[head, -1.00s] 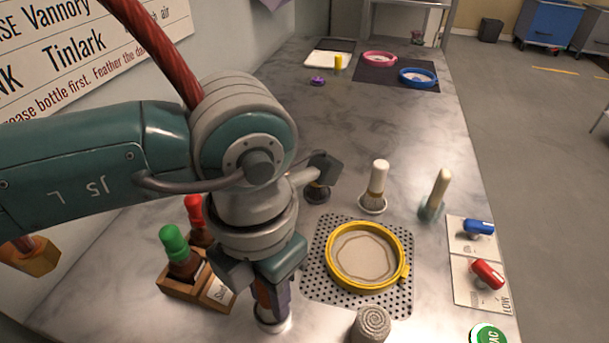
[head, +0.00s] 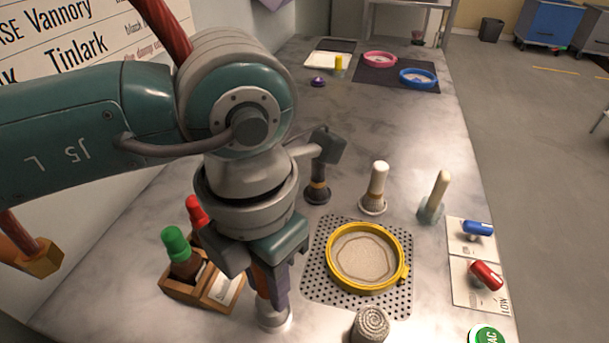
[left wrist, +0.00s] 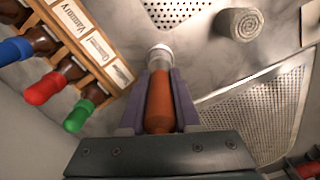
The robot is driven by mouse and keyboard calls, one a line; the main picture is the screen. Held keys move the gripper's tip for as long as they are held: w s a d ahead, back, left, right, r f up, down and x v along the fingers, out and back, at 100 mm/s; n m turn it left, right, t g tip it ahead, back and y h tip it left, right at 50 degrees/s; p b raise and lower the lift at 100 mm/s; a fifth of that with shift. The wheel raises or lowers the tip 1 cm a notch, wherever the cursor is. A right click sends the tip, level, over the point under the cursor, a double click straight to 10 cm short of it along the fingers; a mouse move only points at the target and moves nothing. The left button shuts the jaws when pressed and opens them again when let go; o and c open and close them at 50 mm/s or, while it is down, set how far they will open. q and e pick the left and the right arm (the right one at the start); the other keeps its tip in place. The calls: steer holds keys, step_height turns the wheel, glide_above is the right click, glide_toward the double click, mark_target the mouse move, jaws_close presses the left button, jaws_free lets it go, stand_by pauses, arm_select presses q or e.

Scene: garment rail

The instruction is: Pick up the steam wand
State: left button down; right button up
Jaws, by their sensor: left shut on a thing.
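The steam wand, as I take it, has an orange handle (left wrist: 160,103) and a pale metal end. My left gripper (head: 271,298) is shut on it, its purple fingers on either side of the handle in the left wrist view. In the head view its pale round lower end (head: 275,319) shows under the fingers. I cannot tell whether it touches the table. The gripper hides most of the handle in the head view. My right gripper is in neither view.
A wooden rack (head: 197,285) with colour-capped bottles stands close left of the gripper. To the right are a perforated mat (head: 318,283) with a yellow ring (head: 401,272) and a grey roll (head: 370,325). Brushes (head: 376,188) stand behind. The table's far middle is clear.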

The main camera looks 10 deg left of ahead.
arm_select(q)
step_height(320, 180, up, 17)
steer(key=shift+r+p, duration=0.1)
steer(key=shift+p, duration=0.25)
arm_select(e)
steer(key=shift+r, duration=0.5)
